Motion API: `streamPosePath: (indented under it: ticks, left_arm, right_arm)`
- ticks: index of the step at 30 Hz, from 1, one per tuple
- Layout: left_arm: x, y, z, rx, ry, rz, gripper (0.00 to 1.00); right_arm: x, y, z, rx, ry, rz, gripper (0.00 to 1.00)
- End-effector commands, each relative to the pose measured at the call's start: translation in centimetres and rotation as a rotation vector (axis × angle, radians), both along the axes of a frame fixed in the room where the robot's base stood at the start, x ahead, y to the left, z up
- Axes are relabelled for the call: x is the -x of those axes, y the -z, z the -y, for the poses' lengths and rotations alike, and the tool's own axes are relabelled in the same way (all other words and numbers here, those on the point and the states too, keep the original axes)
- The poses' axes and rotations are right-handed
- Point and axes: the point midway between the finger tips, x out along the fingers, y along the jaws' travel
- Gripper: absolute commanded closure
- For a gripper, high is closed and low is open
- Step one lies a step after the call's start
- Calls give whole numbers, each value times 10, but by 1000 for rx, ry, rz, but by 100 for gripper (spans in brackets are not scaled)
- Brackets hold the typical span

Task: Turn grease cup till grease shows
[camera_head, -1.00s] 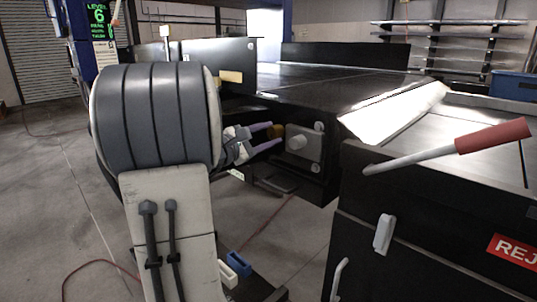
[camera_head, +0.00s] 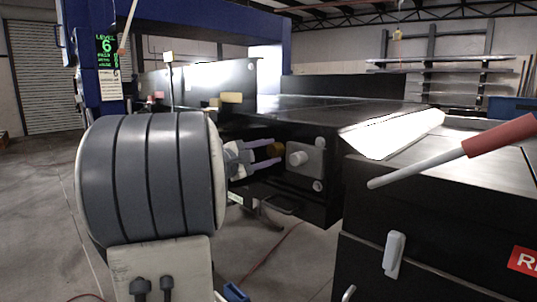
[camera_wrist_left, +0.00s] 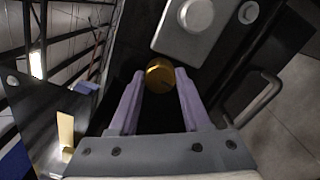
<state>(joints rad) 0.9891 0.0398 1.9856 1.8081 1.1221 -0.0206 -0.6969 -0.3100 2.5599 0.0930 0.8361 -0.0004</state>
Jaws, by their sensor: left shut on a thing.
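The grease cup (camera_wrist_left: 159,77) is a small brass-coloured round cap at the edge of the dark conveyor frame. It shows small in the head view (camera_head: 278,147), partly covered by my fingers. My left gripper (camera_wrist_left: 160,84) has pale purple fingers, one on each side of the cup, and is shut on it. In the head view the gripper (camera_head: 273,155) reaches in from the left, beside a grey plate with a round knob (camera_head: 297,157). I can make out no grease around the cup. My right gripper is not in view.
The dark conveyor (camera_head: 330,109) runs behind the cup. A black reject bin (camera_head: 435,225) with a red-gripped lever (camera_head: 497,135) stands at the right. A bent handle (camera_wrist_left: 254,104) is to the right of my fingers in the wrist view. A green display reads level 6 (camera_head: 106,45).

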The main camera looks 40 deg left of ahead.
Motion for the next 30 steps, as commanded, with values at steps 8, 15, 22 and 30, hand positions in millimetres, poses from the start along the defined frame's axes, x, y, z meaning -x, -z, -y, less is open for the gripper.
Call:
streamPosePath:
  ticks: [8, 15, 22, 30]
  left_arm:
    - [0, 0, 0, 1, 0, -1, 22]
    - [6, 0, -1, 0, -2, 0, 22]
    - [47, 0, -6, -1, -8, 0, 22]
    - [93, 0, -8, 0, -4, -1, 22]
  right_arm:
    - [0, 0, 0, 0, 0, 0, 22]
    - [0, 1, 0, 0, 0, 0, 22]
    - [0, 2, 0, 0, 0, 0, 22]
    - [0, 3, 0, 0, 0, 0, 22]
